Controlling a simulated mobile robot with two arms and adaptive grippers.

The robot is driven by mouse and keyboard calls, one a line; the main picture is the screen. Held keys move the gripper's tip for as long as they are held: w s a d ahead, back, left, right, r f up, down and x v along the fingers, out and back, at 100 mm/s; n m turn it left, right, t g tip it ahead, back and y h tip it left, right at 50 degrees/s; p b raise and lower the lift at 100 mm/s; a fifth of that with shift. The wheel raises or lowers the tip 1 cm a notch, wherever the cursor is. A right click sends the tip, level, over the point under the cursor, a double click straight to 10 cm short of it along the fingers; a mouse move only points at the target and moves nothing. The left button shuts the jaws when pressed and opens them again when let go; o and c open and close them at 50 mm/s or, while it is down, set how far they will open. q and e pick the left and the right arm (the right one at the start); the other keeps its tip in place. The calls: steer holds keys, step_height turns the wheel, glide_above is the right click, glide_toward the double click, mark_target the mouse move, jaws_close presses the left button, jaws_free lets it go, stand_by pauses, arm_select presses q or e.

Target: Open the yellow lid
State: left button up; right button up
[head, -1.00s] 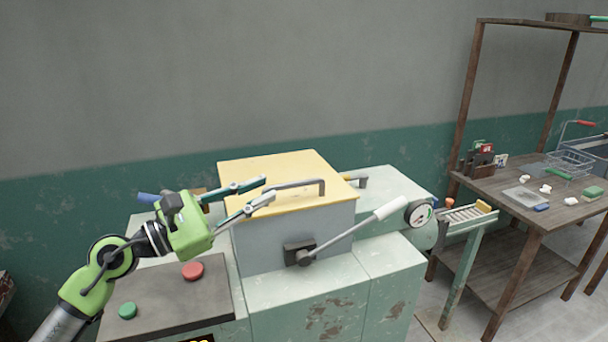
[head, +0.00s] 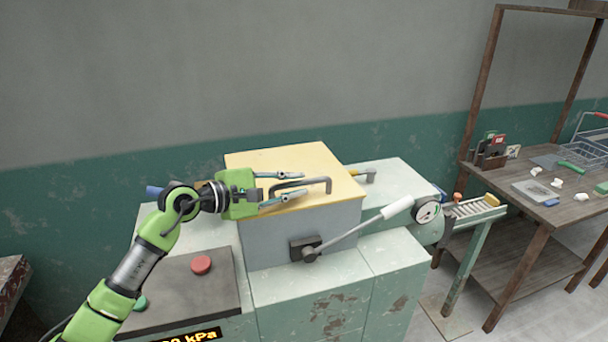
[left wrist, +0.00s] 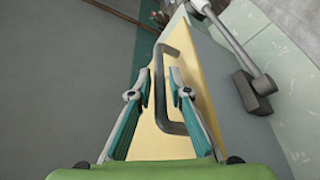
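The yellow lid (head: 275,160) lies flat and closed on a grey box (head: 275,237). A dark grey bar handle (head: 312,182) stands on the lid. My left gripper (head: 304,184) is over the lid, its green fingers spread on either side of the left part of the handle. In the left wrist view the handle (left wrist: 159,75) runs between the two open fingers (left wrist: 160,78); no gap closes on it, and I cannot tell whether a finger touches it. The lid also shows in the left wrist view (left wrist: 205,75). My right gripper is not in view.
A lever with a white grip (head: 398,208) slants across the box front. A dark panel with a red button (head: 201,264) and a green button (head: 139,303) lies at left. A gauge (head: 428,212) is at right, near a wooden workbench (head: 530,212).

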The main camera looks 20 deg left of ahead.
arm_select(q)
steer(key=shift+p+x, duration=0.35)
steer(key=shift+x, duration=1.25)
jaws_close()
